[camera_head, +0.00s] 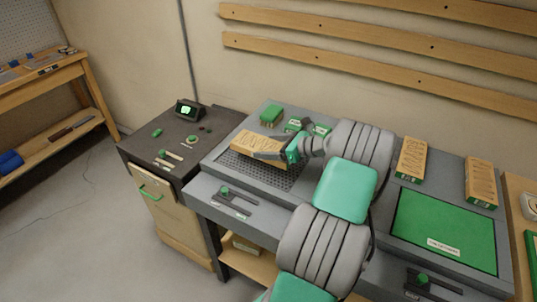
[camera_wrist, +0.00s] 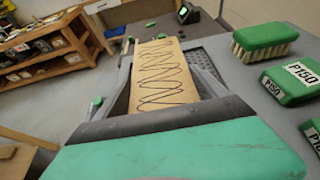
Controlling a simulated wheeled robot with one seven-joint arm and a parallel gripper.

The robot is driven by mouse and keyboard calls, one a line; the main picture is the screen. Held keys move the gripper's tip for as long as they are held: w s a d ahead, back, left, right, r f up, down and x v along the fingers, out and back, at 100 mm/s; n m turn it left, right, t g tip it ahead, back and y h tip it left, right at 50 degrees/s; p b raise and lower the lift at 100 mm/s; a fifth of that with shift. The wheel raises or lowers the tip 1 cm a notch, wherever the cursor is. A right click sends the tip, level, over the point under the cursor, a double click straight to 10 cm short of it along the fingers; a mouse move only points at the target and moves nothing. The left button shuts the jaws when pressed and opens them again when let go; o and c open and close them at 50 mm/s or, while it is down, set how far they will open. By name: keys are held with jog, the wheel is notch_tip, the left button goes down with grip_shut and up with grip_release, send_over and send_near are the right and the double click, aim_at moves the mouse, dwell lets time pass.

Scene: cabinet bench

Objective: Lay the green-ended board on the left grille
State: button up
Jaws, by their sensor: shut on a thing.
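A wooden board (camera_head: 256,142) with dark wavy lines is between the fingers of my gripper (camera_head: 268,152), above the left grille (camera_head: 264,173). The board also shows in the wrist view (camera_wrist: 163,75), running lengthwise away from me between the two grey fingers of my gripper (camera_wrist: 165,72). My gripper is shut on it. The dark perforated grille shows in front of and below the board; I cannot tell whether they touch. The board's end colour is not clear in these views, and its near end is hidden by my gripper.
Two similar boards (camera_head: 411,158) (camera_head: 480,181) with green ends lie on the right, behind a green panel (camera_head: 443,231). A dark cabinet (camera_head: 178,128) stands left.

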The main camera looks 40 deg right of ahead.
jog(key=shift+w+d+f, duration=0.45)
jog(key=shift+w+f, duration=0.25)
jog(key=shift+f, duration=0.15)
jog(key=shift+w+f, duration=0.1)
jog(key=shift+f, duration=1.55)
jog(key=shift+f, duration=0.1)
jog(key=o, duration=1.6)
jog(key=shift+o, duration=0.2)
